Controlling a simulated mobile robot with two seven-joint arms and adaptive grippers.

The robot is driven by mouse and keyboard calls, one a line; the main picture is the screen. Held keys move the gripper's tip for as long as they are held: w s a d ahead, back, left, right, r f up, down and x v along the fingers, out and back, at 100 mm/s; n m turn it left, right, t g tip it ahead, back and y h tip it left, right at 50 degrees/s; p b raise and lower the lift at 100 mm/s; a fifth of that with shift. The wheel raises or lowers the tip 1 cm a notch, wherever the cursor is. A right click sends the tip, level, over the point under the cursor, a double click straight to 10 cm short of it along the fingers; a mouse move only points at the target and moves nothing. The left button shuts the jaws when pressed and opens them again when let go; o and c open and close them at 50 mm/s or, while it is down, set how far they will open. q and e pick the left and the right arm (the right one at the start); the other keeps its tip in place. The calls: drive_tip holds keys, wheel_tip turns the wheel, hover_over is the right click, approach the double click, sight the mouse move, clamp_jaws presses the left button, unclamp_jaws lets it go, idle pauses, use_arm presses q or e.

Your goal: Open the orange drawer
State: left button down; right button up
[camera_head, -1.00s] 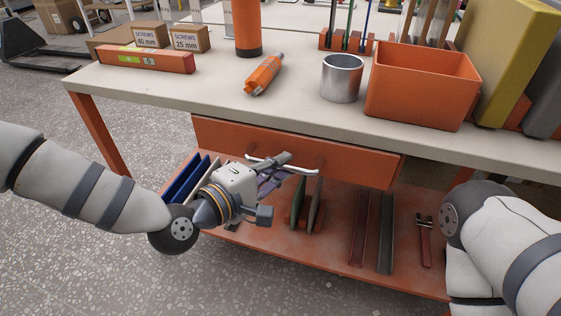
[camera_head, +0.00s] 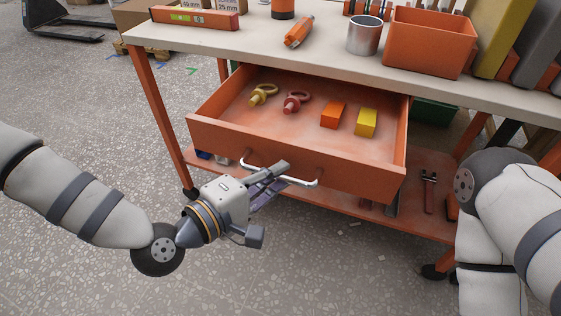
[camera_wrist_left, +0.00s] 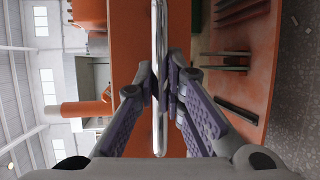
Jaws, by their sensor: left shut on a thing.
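The orange drawer (camera_head: 347,177) stands pulled well out from under the workbench top in the head view. Inside it lie a yellow eye bolt (camera_head: 262,95), a red eye bolt (camera_head: 296,101), an orange block (camera_head: 332,114) and a yellow block (camera_head: 366,123). A silver bar handle (camera_head: 300,180) runs across its front. My left gripper (camera_head: 274,175) is shut on the handle near its left part. In the left wrist view the fingers (camera_wrist_left: 167,85) close around the handle (camera_wrist_left: 160,30). My right gripper is out of view; only my right arm shows at the right.
A lower shelf (camera_head: 420,215) lies under the drawer. The floor in front is free.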

use_arm(q)
drive_tip(key=shift+s+a, duration=0.2)
drive_tip(key=shift+s, duration=0.45)
drive_tip(key=shift+s+a, duration=0.2)
drive_tip(key=shift+s, duration=0.4)
drive_tip(key=c, duration=1.7)
unclamp_jaws()
drive_tip(key=shift+o, duration=0.2)
drive_tip(key=v, duration=0.7)
drive_tip(key=shift+s+a, duration=0.2)
